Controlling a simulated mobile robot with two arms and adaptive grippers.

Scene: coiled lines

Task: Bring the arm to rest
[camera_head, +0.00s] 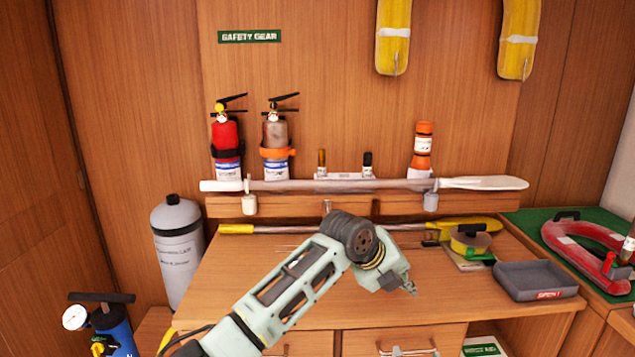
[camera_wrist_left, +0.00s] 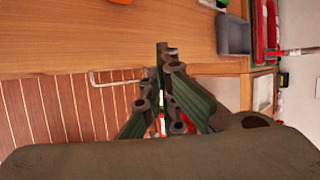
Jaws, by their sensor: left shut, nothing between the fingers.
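My left arm (camera_head: 290,290) comes in from the lower left over the wooden counter (camera_head: 230,270), bent at the wrist. My left gripper (camera_head: 410,288) points down and to the right near the counter's front edge. In the left wrist view my left gripper (camera_wrist_left: 165,48) is shut with its fingertips together and nothing between them. It looks clear of the objects around it; its exact height over the counter is hard to tell. My right gripper does not show.
A grey tray (camera_head: 537,280) sits on the counter to the right of the gripper, and a yellow tape roll (camera_head: 470,240) lies behind it. A long pole (camera_head: 340,185) rests along the back shelf. Two extinguishers (camera_head: 226,140) (camera_head: 275,140) stand above. A grey cylinder (camera_head: 178,250) stands at left.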

